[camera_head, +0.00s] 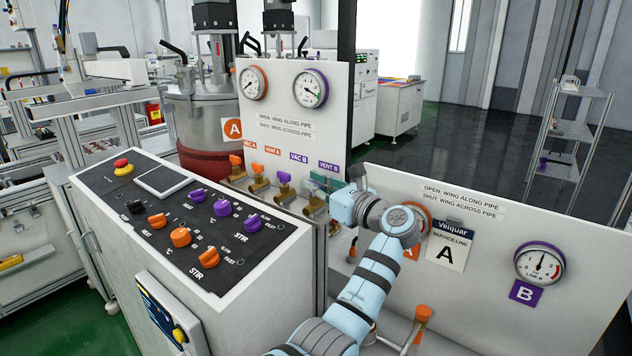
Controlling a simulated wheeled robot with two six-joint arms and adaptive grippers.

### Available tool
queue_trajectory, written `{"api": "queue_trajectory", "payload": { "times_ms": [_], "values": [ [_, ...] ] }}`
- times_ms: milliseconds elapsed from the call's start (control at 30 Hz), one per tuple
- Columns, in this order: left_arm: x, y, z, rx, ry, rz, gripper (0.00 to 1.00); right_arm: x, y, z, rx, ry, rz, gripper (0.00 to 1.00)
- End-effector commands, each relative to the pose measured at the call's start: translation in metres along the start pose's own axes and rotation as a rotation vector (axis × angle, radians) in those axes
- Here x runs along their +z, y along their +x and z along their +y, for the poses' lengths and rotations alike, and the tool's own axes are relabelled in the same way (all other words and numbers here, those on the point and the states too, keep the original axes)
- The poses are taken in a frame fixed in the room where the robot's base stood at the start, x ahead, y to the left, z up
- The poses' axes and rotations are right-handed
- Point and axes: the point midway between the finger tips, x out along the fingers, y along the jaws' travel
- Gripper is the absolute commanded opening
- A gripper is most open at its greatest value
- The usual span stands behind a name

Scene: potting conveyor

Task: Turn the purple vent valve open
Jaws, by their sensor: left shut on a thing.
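A row of brass valves stands along the base of the upright panel, under the labels VAC A, VENT A, VAC B and VENT B. The purple VENT B label (328,166) is at the right end. My left gripper (323,184) is at the valve below it, shut on that purple vent valve (314,206). The valve's wing is mostly hidden by the gripper, so I cannot tell its angle. The purple VAC B valve (284,179) is just left, with the orange VENT A (257,169) and VAC A (236,161) valves beyond. My right gripper is not in view.
A control console (200,280) with orange and purple knobs stands at front left. A lower panel (480,280) with a purple-ringed gauge (540,264) is on the right. Two gauges are on the upright panel (285,150). An orange-handled valve (422,314) is low in front.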

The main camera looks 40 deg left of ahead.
Motion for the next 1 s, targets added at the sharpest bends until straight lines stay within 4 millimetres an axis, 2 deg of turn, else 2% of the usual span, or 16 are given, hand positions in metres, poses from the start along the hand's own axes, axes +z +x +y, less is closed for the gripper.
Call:
{"api": "queue_trajectory", "payload": {
  "times_ms": [367,800,1000],
  "values": [
    [0.004,0.001,0.002,-0.335,0.007,0.003,0.00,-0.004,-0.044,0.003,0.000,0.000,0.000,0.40],
    [0.007,0.001,0.002,-0.751,0.011,0.002,0.00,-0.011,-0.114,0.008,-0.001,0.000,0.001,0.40],
    [0.005,0.001,0.002,-0.912,0.011,0.002,0.00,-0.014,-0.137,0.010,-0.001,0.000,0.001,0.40]
  ]
}}
